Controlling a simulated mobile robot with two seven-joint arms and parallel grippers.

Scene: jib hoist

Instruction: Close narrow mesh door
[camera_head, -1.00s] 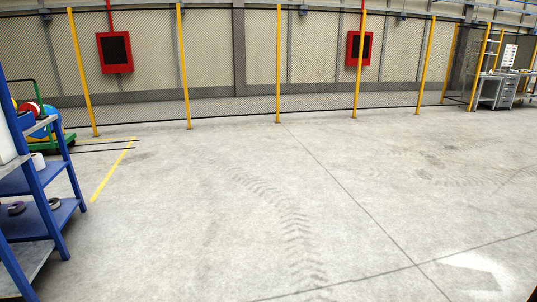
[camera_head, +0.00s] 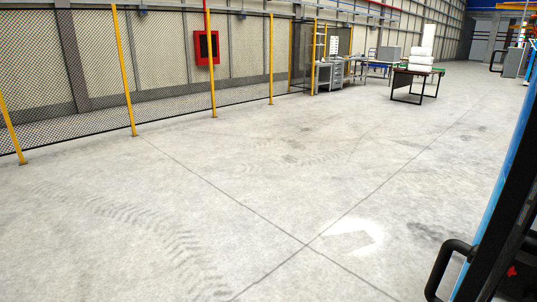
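A mesh fence (camera_head: 165,75) with yellow posts runs along the wall from the left edge toward the back. A darker mesh section (camera_head: 302,45) stands at its far end between yellow posts. I cannot tell whether a narrow door is there or whether it is open. Close at the right edge is a tall dark panel (camera_head: 500,235) with a blue edge and a black bar handle (camera_head: 440,268). It is cut off by the picture, and I cannot tell what it is. Neither of my grippers is in view.
A red wall box (camera_head: 207,47) hangs behind the fence. A grey workbench with drawers (camera_head: 330,75) stands at the back. A dark table (camera_head: 410,75) bears white rolls (camera_head: 421,55). The concrete floor (camera_head: 260,180) between is clear.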

